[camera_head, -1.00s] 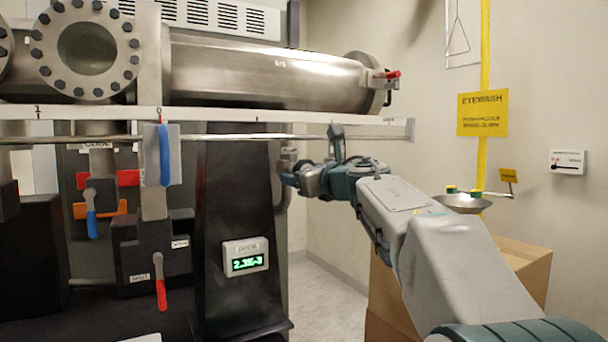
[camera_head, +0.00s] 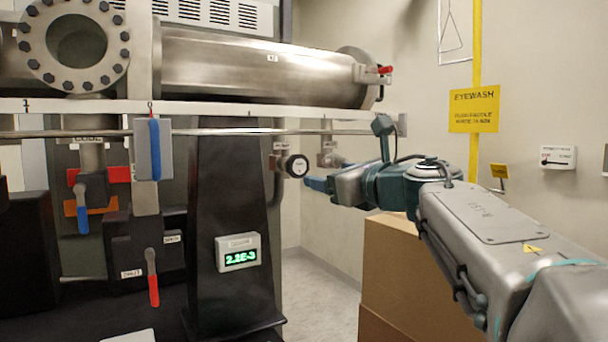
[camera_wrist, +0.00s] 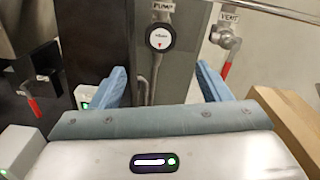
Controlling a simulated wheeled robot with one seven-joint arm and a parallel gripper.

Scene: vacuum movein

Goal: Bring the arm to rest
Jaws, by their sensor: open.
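My gripper (camera_head: 318,184) is in front of the vacuum apparatus, at the right of its black stand. In the wrist view my gripper (camera_wrist: 160,86) has its two blue fingers spread wide apart with nothing between them. Beyond the fingers are a round gauge (camera_wrist: 160,38) under a PUMP label and a valve (camera_wrist: 226,40) under a VENT label. In the head view the gauge (camera_head: 296,165) shows just left of the fingertips. My arm reaches in from the lower right. The fingers partly hide the pipework behind them.
A steel chamber (camera_head: 262,70) lies above a long rail (camera_head: 230,131). A display (camera_head: 237,253) reads about 2.2E-3. A red-handled lever (camera_head: 153,278) hangs low. Cardboard boxes (camera_head: 400,270) stand below my arm. An eyewash sign (camera_head: 474,109) is at the right. Floor shows between stand and boxes.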

